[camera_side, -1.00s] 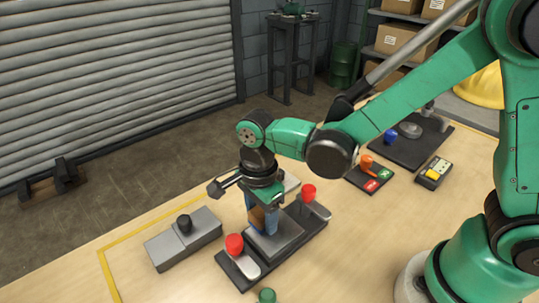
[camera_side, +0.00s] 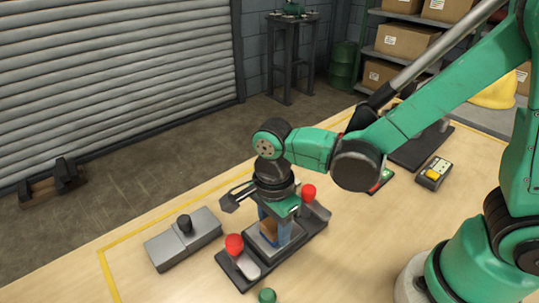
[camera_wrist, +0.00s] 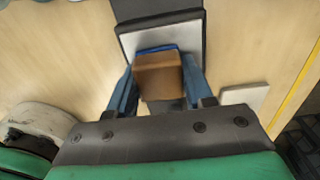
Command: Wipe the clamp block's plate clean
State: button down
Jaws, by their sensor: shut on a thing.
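The clamp block is a dark base (camera_side: 243,283) with a red-knobbed lever at each end, one knob (camera_side: 234,244) near and one (camera_side: 309,192) far. Its pale grey plate (camera_side: 256,252) lies between them and also shows in the wrist view (camera_wrist: 128,42). My gripper (camera_side: 272,229) is over the plate, its blue fingers shut on a brown block (camera_wrist: 160,75) with a blue layer along its edge. The block (camera_side: 269,230) is low at the plate; I cannot tell whether it touches. The block and fingers hide part of the plate, and no marks are discernible on it.
A grey two-part block (camera_side: 184,240) with a black knob stands to the left. A green knob (camera_side: 267,295) is at the front edge. A yellow-buttoned box (camera_side: 433,173) and a dark board (camera_side: 420,152) lie to the right. Bare table lies right of the clamp block.

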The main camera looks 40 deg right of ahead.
jog(key=w, duration=0.4)
jog(key=shift+d+f, duration=0.1)
jog(key=shift+f, duration=0.1)
jog(key=shift+d+r, duration=0.1)
jog(key=shift+d, duration=0.45)
jog(key=shift+s+d+r, duration=0.1)
jog(key=shift+s+r, duration=0.05)
jog(key=shift+s, duration=1.9)
jog(key=shift+w, duration=2.05)
jog(key=shift+r, duration=2.95)
